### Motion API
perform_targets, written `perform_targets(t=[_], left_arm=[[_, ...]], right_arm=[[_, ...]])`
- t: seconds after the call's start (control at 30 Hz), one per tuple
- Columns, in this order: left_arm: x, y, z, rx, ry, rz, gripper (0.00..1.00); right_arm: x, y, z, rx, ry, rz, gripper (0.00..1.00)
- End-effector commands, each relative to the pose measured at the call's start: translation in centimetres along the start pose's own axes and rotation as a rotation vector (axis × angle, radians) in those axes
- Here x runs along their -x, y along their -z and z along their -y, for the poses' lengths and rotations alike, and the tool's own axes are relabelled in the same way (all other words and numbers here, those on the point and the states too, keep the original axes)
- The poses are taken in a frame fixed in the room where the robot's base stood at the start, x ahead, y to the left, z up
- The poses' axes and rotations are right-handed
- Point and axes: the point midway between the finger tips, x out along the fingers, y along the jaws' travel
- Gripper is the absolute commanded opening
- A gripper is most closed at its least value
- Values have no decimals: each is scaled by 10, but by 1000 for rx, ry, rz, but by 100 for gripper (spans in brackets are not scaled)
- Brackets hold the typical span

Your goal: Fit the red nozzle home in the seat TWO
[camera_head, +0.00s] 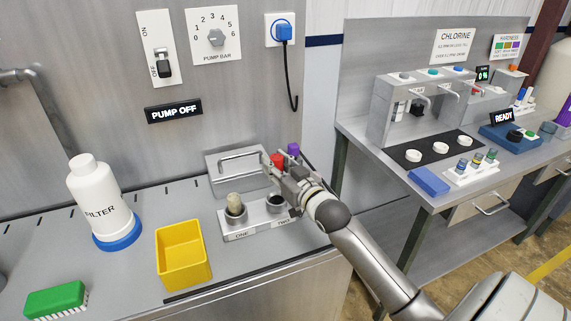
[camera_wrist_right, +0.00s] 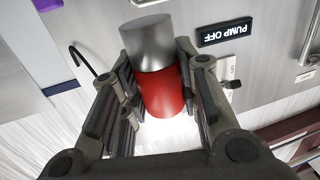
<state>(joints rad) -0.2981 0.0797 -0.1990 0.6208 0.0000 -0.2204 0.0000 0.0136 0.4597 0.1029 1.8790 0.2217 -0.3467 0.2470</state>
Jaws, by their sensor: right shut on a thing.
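The red nozzle (camera_head: 277,160) is held in my right gripper (camera_head: 272,167), above and behind the seat block (camera_head: 240,236). In the right wrist view the red nozzle (camera_wrist_right: 165,92) has a red body and a grey metal end, and the fingers close on its sides. Seat TWO (camera_head: 275,204) is a grey ring on the right of the block, partly hidden by the gripper and arm. Seat ONE (camera_head: 236,216) holds a beige-topped piece (camera_head: 234,202). The nozzle is apart from seat TWO. My left gripper is not in view.
A metal box with a handle (camera_head: 225,178) stands behind the seats. A purple piece (camera_head: 293,149) shows just behind the gripper. A yellow bin (camera_head: 183,262), a white filter bottle (camera_head: 90,198) and a green brush (camera_head: 55,299) stand left. A black cable (camera_head: 290,80) hangs on the wall.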

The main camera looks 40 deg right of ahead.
Motion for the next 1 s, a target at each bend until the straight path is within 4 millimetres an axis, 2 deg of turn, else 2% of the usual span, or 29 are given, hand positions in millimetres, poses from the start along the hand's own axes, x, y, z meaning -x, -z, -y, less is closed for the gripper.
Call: perform_targets(t=[0.2,0.57,1.0], left_arm=[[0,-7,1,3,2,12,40],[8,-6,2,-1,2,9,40],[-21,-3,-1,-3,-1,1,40]], right_arm=[[0,1,0,0,2,-2,4],[0,3,0,-1,0,-1,4],[0,-42,0,-1,0,0,4]])
